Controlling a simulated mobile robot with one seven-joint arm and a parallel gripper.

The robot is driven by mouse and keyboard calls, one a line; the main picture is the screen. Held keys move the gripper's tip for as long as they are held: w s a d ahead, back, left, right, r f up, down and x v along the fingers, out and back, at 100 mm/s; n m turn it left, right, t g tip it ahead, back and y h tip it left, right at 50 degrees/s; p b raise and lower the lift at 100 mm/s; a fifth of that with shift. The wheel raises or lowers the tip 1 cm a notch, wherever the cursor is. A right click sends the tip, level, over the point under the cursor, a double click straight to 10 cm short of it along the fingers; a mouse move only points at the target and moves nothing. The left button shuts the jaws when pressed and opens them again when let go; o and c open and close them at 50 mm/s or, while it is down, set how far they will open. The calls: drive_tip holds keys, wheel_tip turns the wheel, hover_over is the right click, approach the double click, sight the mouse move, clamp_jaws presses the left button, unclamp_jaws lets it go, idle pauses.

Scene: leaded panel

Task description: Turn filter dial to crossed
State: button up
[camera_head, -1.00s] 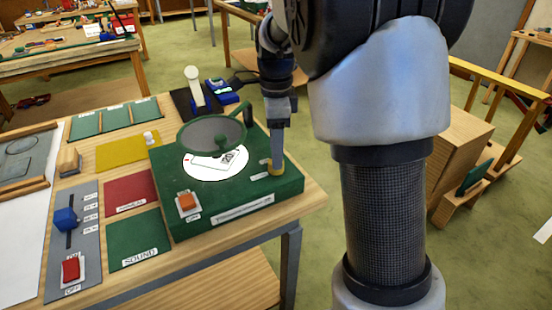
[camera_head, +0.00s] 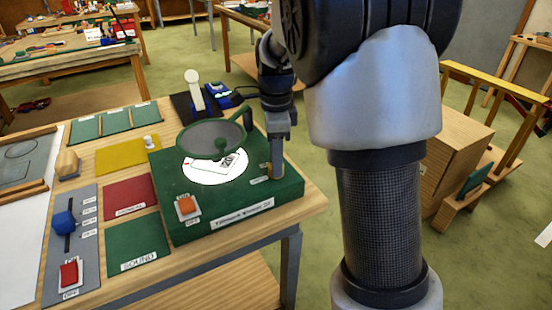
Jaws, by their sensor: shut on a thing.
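The dark green box (camera_head: 230,218) stands on the near bench, with a round grey disc (camera_head: 212,138) in a green rim tilted above a white lit circle (camera_head: 216,170) on its top. My gripper (camera_head: 277,168) points straight down at the box's right side. It is shut on the small tan filter dial (camera_head: 276,175), which the fingers mostly hide. A small label lies just left of the dial, too small to read. I cannot tell the dial's setting.
An orange switch (camera_head: 187,205) sits at the box's front left. Left of the box are a yellow mat (camera_head: 120,156), a red mat (camera_head: 128,196), a green sound mat (camera_head: 138,243) and a grey panel with a blue slider (camera_head: 64,222). A dark base with an upright white handle (camera_head: 194,90) stands behind.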

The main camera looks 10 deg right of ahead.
drive_tip(key=shift+r+n, duration=0.1)
drive_tip(key=shift+n, duration=0.2)
drive_tip(key=shift+n+p, duration=0.85)
drive_tip(key=shift+n, duration=0.15)
drive_tip(key=n+p, duration=0.1)
drive_tip(key=n, duration=0.2)
drive_tip(key=shift+n+p, duration=0.3)
drive_tip(key=shift+n, duration=0.1)
drive_tip(key=n+p, duration=0.1)
drive_tip(key=n, duration=0.5)
drive_tip(key=shift+p, duration=0.4)
drive_tip(key=o, duration=1)
drive_tip(key=shift+o, duration=0.2)
